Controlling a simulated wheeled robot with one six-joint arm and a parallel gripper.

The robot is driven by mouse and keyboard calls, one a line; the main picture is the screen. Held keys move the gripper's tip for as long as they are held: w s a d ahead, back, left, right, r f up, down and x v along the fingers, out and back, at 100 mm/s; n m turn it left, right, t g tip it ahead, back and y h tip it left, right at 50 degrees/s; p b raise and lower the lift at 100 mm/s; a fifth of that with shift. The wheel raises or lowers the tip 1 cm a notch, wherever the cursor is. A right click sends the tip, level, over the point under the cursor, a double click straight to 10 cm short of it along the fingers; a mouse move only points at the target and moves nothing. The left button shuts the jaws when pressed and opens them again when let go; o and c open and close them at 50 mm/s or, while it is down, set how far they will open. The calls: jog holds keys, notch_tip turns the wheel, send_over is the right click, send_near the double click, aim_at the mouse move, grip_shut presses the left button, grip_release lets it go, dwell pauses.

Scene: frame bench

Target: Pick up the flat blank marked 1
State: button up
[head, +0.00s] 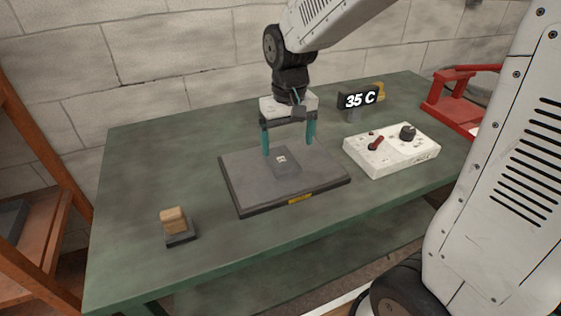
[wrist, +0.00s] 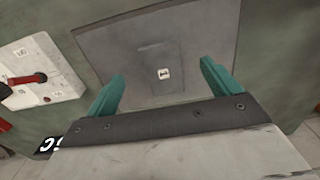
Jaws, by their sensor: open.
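A flat grey blank (head: 284,166) with a small white marking lies on a dark grey plate (head: 322,182) on the green bench; the mark is too small to read surely. The wrist view also shows the blank (wrist: 155,58) and its white label. My gripper (head: 289,148) has two teal fingers spread apart above the plate, near the blank's far end. In the wrist view my gripper (wrist: 160,78) is open, with a finger on each side of the blank's near part. Nothing is between the fingers that I can see held.
A white control box (head: 392,150) with a red lever and black knob stands right of the plate. A display (head: 358,100) reading 35 C is behind it. A wooden block on a dark base (head: 174,221) sits front left. A red frame (head: 458,98) is far right.

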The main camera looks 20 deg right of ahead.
aim_at(286, 166)
jog(key=f, duration=0.5)
jog(key=w+f, duration=0.1)
jog(key=f, duration=0.1)
jog(key=shift+w+d+f, duration=0.1)
jog(key=shift+d+f, duration=0.05)
jog(key=shift+f, duration=0.25)
jog(key=c, duration=1.6)
jog(key=shift+r, duration=0.1)
